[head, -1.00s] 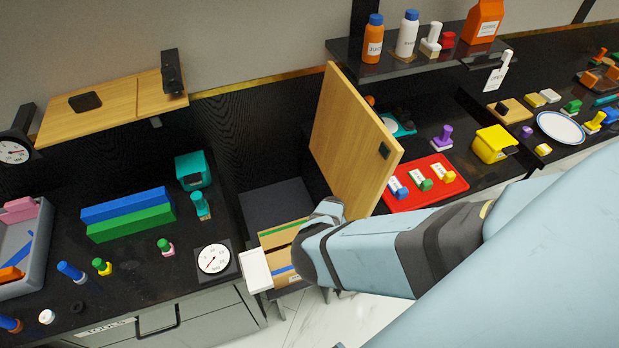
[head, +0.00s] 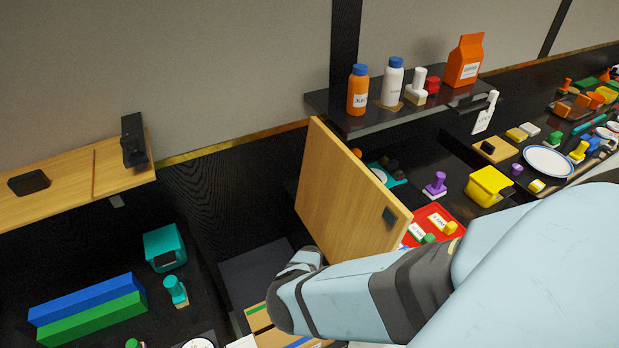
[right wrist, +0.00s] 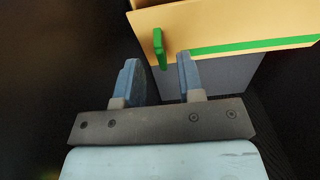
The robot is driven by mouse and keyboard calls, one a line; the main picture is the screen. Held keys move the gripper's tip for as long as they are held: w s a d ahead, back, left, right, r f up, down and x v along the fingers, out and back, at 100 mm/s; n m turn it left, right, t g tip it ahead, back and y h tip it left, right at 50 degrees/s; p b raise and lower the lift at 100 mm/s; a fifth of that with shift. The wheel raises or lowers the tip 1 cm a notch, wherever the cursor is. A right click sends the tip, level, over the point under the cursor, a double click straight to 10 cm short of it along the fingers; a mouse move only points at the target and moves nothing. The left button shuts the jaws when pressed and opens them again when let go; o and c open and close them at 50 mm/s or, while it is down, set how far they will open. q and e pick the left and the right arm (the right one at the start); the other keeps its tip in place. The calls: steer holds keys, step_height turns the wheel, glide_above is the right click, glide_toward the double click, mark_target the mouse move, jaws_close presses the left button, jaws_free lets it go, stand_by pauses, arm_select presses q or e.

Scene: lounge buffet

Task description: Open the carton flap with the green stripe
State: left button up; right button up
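The carton (head: 262,341) sits low in the head view, below the open wooden door, and is cut off by the bottom edge. The green stripe (head: 257,308) runs along its far flap. In the right wrist view the tan flap (right wrist: 215,22) carries the green stripe (right wrist: 255,44), with a green tab (right wrist: 158,48) standing out at its left end. My right gripper (right wrist: 158,60) is open, with the tab between and slightly beyond its fingertips. I cannot tell whether they touch. In the head view my right arm hides the gripper and part of the carton. My left gripper is out of view.
The wooden door (head: 350,200) stands open just beyond my right arm. Blue (head: 85,300) and green (head: 95,320) blocks lie on the left counter.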

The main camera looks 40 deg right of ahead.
step_height(320, 180, down, 2)
steer(key=shift+w+f+b, duration=0.1)
steer(key=shift+b, duration=0.55)
steer(key=shift+f, duration=0.2)
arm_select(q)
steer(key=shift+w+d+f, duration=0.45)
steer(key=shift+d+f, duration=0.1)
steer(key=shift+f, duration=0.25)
arm_select(e)
jaws_close()
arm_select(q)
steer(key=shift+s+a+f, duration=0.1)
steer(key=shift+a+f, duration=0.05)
